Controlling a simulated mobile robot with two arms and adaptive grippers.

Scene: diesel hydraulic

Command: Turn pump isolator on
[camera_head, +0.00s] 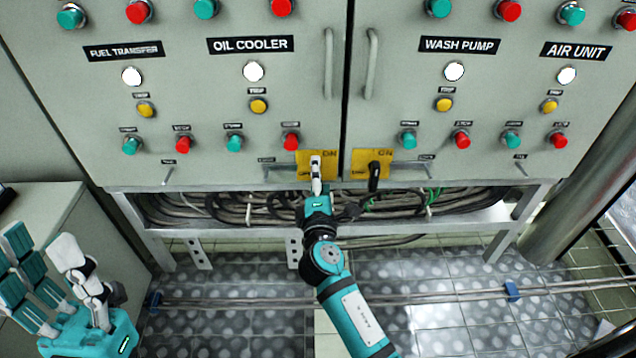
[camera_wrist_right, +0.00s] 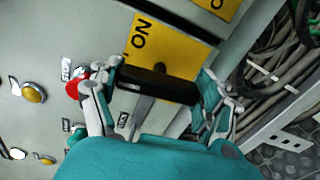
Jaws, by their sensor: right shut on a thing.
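Two yellow isolator plates marked ON sit low on the grey cabinet, either side of the door gap: a left plate (camera_head: 304,158) and a right plate (camera_head: 385,156). The right plate has a black handle (camera_head: 374,176) pointing roughly up and down. My right gripper (camera_head: 316,172) is at the left plate and covers part of it. In the right wrist view, its fingers are shut on the black handle (camera_wrist_right: 157,84) across the left plate (camera_wrist_right: 150,42). My left gripper (camera_head: 42,258) is open and empty at the lower left, away from the cabinet.
Red, green and yellow buttons (camera_head: 258,106) and white lamps cover the panel above, including an OIL COOLER group. Two vertical door handles (camera_head: 371,64) stick out above the plates. Cables (camera_head: 235,208) run beneath the cabinet. A grey box (camera_head: 55,215) stands at left.

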